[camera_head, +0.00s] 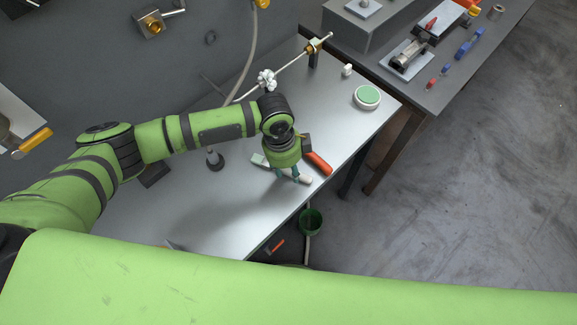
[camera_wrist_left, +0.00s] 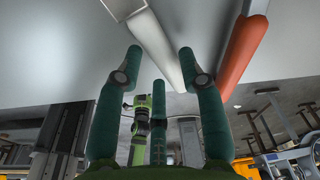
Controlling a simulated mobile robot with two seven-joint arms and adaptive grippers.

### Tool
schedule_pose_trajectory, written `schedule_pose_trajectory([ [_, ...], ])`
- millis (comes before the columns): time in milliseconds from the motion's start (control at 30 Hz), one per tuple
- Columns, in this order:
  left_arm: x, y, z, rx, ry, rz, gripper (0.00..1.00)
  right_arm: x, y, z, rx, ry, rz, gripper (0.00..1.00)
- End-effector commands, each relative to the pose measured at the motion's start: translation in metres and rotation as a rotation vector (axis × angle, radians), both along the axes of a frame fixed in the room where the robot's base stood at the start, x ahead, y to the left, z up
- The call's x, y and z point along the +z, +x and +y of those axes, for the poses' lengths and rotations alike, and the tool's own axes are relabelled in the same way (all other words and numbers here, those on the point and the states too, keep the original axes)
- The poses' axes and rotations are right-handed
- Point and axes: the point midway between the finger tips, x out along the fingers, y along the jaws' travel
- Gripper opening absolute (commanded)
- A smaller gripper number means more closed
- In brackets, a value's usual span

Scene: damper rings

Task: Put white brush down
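The white brush (camera_head: 304,179) lies on the grey table, below and beside my left gripper (camera_head: 287,174) in the head view. Its pale green-tipped end (camera_head: 259,160) sticks out to the left of the gripper. My right gripper is not in view.
An orange-red handle (camera_head: 318,163) lies right beside the brush; it also shows in the left wrist view (camera_wrist_left: 243,55). A round green-topped dish (camera_head: 367,97) and a small white cube (camera_head: 347,70) are farther back. A green bucket (camera_head: 310,221) stands below the table edge. The table's left part is mostly clear.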

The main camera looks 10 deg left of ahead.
Motion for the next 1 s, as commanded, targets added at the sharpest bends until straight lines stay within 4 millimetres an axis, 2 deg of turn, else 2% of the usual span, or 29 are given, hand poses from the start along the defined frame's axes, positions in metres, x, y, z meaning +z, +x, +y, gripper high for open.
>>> schedule_pose_trajectory([
  [33,0.000,0.000,0.000,0.000,0.000,0.000,0.43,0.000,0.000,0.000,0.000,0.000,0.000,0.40],
  [100,0.000,0.000,0.000,0.000,0.000,0.000,0.67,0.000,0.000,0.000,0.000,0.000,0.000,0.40],
  [400,0.000,0.000,0.000,0.000,0.000,0.000,0.67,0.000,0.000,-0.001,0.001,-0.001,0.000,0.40],
  [533,0.007,0.001,0.001,0.000,0.000,-0.001,0.67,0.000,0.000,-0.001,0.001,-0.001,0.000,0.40],
  [667,0.027,0.002,0.004,-0.001,-0.001,-0.003,0.67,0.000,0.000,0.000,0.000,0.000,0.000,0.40],
  [1000,0.096,0.004,0.013,-0.001,0.000,-0.003,0.67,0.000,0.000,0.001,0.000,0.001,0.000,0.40],
])
